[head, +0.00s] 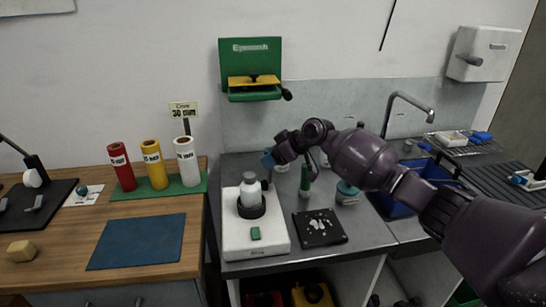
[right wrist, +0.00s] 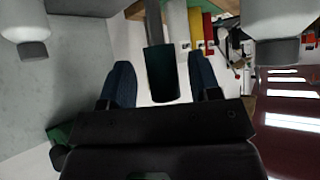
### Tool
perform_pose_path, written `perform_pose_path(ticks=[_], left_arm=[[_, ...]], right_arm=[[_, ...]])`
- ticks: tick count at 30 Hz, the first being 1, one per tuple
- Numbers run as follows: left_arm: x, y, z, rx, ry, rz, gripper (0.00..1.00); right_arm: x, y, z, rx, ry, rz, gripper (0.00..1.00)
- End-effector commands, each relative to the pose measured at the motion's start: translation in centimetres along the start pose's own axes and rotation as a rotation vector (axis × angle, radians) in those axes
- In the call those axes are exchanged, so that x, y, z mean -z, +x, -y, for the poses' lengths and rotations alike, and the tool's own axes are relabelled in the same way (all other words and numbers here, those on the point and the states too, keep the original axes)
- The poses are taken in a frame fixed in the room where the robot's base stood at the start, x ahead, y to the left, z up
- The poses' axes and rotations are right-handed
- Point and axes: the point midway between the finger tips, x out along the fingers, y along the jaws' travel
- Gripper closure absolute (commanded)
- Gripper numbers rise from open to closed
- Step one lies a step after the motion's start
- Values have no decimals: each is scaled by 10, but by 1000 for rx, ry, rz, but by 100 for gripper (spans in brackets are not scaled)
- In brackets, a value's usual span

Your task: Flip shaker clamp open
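The shaker (head: 268,240) is a white box with a green button on its front. A white bottle (head: 249,187) stands upright in a black ring clamp (head: 251,209) on top of it. A dark upright part, apparently the clamp lever, shows at the ring's right side, partly hard to make out. My right gripper (head: 268,160) is just above and right of the bottle. In the right wrist view its two blue fingers (right wrist: 163,85) are apart, with a dark flat-ended bar (right wrist: 162,72) between them and gaps on both sides. My left gripper is out of view.
A black plate (head: 320,228) with pale spots lies right of the shaker. The green eyewash box (head: 250,62) hangs above. A blue mat (head: 138,241) lies on the wooden bench.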

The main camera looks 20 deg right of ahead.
Motion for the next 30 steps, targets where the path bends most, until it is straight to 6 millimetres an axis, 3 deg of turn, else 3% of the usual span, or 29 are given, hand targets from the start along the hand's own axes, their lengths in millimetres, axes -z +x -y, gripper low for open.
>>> perform_pose_path(ticks=[11,24,30], left_arm=[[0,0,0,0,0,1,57],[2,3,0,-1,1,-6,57],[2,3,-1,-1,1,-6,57]], right_arm=[[0,-10,0,-1,-2,-1,43],[-1,-84,0,-2,-2,2,43],[0,-104,0,0,-1,-1,43]])
